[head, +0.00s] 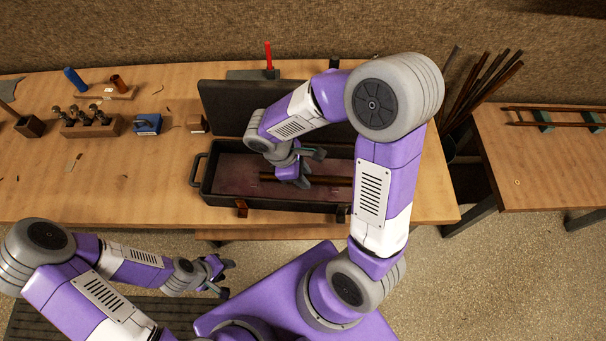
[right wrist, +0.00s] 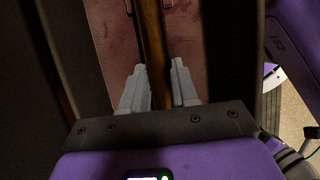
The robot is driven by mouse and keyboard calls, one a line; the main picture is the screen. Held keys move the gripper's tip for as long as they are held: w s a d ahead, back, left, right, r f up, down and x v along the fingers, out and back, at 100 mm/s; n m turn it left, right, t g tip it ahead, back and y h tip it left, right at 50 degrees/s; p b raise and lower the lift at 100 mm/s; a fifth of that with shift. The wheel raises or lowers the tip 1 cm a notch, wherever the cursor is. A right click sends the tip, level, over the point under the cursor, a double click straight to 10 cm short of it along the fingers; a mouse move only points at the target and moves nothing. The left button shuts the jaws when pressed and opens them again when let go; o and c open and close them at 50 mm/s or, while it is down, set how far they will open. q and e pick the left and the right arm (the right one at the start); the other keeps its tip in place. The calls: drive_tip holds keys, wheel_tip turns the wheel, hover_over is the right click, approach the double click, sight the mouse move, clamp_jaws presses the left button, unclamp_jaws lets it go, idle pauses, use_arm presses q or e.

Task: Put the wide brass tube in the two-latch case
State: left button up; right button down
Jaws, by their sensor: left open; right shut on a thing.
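The two-latch case (head: 282,204) is dark and stands open on the bench, its lid (head: 228,98) raised at the back and its inside lined dull red. My right gripper (head: 308,168) is inside the case, shut on the brass tube (head: 334,181). The tube lies left to right along the case, within its walls; my gripper hides its middle. In the right wrist view the tube (right wrist: 152,45) runs between the two grey fingers (right wrist: 159,82), above the red lining. My left gripper (head: 226,279) is open and empty, in front of the bench.
A blue cylinder (head: 75,78), a wooden block with mouthpieces (head: 90,126) and a blue box (head: 147,123) are on the bench left of the case. A red upright stick (head: 268,54) stands behind the lid. A side table (head: 540,165) holds long tubes on a rack.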

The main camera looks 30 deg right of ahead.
drive_tip(key=shift+f, duration=0.1)
drive_tip(key=c, duration=0.9)
unclamp_jaws()
drive_tip(key=shift+o, duration=0.2)
drive_tip(key=p+v, duration=0.4)
drive_tip(key=v, duration=0.8)
